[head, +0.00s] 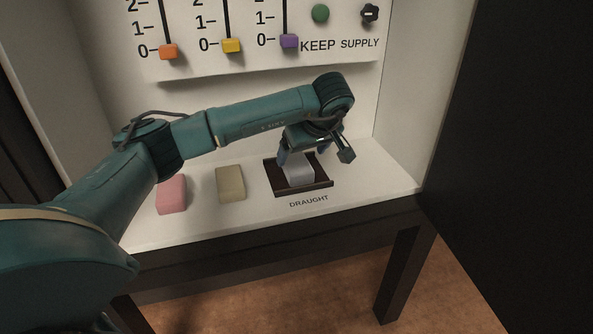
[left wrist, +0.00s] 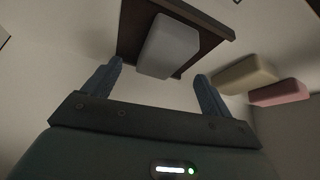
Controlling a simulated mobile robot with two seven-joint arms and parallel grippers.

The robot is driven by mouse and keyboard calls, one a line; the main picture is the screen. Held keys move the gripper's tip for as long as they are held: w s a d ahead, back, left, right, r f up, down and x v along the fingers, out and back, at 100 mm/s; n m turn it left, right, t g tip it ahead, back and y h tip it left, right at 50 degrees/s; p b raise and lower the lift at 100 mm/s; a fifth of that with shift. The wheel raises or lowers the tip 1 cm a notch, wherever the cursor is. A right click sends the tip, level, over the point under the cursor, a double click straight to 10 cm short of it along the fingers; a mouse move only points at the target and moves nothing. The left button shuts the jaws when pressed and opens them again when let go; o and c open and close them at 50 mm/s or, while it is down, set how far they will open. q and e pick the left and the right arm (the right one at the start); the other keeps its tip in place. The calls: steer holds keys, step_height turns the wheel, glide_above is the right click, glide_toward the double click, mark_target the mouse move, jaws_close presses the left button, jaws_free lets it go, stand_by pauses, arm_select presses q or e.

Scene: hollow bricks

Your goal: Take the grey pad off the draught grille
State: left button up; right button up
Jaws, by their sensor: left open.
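The grey pad (head: 299,174) lies on the dark draught grille (head: 318,185), above the DRAUGHT label on the white shelf. In the left wrist view the grey pad (left wrist: 168,47) sits on the dark grille (left wrist: 206,27), just beyond the fingertips. My left gripper (head: 302,155) is over the grille, at the back of the pad. In the left wrist view my left gripper (left wrist: 157,70) is open, with one blue finger to each side of the pad's near end. I cannot tell whether the fingers touch it. My right gripper is not in view.
A beige block (head: 230,184) and a pink block (head: 171,194) stand on the shelf left of the grille. Behind is a panel with orange (head: 168,51), yellow (head: 231,46) and purple (head: 289,41) sliders, a green button (head: 320,13) and a black knob (head: 370,13). A side wall bounds the right.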

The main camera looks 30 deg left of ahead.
mark_target(297, 162)
arm_select(q)
steer(key=b+x, duration=0.1)
steer(key=x, duration=0.3)
steer(key=shift+s, duration=0.1)
steer(key=c, duration=1.1)
steer(key=shift+o, duration=0.2)
